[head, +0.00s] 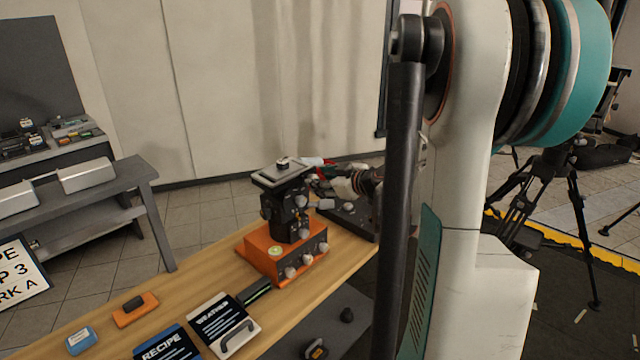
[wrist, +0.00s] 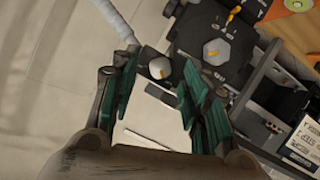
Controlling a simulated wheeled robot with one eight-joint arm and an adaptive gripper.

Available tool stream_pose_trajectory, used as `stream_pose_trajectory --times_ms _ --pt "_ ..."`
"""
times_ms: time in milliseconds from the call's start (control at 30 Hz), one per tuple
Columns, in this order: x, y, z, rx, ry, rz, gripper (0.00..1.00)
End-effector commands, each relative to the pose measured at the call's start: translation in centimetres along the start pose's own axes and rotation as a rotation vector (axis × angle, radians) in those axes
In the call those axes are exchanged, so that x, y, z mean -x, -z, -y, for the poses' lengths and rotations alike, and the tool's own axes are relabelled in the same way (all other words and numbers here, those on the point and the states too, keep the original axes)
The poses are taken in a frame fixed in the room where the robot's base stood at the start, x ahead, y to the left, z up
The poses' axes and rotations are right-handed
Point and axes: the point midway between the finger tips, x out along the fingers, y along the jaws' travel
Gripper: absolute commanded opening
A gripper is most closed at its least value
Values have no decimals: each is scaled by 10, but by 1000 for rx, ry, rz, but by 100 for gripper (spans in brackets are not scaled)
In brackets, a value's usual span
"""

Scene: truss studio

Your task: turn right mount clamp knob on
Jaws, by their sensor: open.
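A black mount head (head: 285,213) with grey knobs and a flat top plate stands on an orange box (head: 262,258) on the wooden table. In the wrist view, a grey round knob (wrist: 159,69) with an orange mark is on the side of the black body, just beyond my fingertips. A larger grey knob (wrist: 216,50) with an orange mark sits on the face, right of my right finger. Which of these is the right mount clamp knob I cannot tell. My gripper (wrist: 158,84) is open, its green-padded fingers apart with nothing held between them. In the head view my arm hides much of it.
The orange box has several knobs on its front. Weather (head: 222,323) and recipe cards, a blue box (head: 80,340) and an orange block (head: 136,309) lie at the table's near left. A grey bench (head: 70,205) stands further left.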

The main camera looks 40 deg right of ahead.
Motion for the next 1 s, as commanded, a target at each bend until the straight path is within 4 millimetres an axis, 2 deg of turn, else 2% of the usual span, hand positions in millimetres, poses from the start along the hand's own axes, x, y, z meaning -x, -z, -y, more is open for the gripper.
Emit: stream_pose_trajectory --times_ms 133,467,667,1000 --pt "-12 0 0 0 0 0 42" --pt "-14 0 0 0 0 0 42" --pt "-14 0 0 0 0 0 0" --pt "-14 0 -1 -20 7 0 0"
